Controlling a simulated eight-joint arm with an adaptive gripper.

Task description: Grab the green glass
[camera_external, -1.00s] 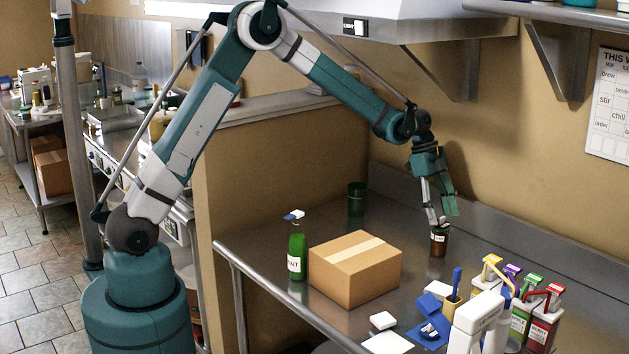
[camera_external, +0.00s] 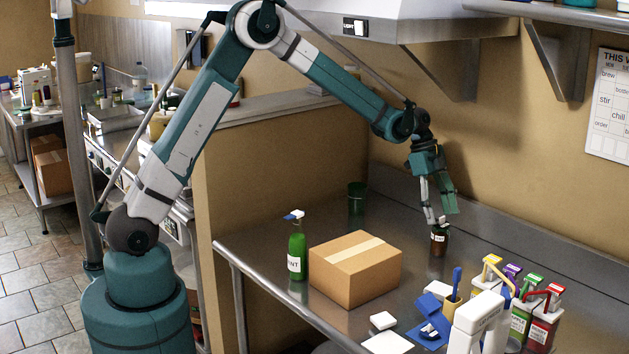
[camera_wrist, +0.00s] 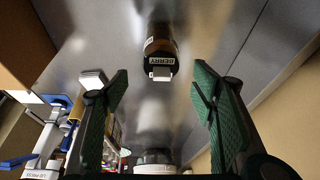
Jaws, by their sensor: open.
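The green glass (camera_external: 357,198) is a dark green tumbler standing upright at the back left of the steel counter, behind the cardboard box; I cannot make it out in the wrist view. My gripper (camera_external: 440,219) is to the right of the glass and well apart from it, pointing down over a small brown jar (camera_external: 438,243). In the wrist view my gripper (camera_wrist: 160,83) is open, with nothing between its green fingers. The jar, labelled BERRY (camera_wrist: 161,49), shows beyond the fingertips.
A cardboard box (camera_external: 355,275) and a green spray bottle (camera_external: 297,255) stand in front of the glass. The counter between glass and jar is clear.

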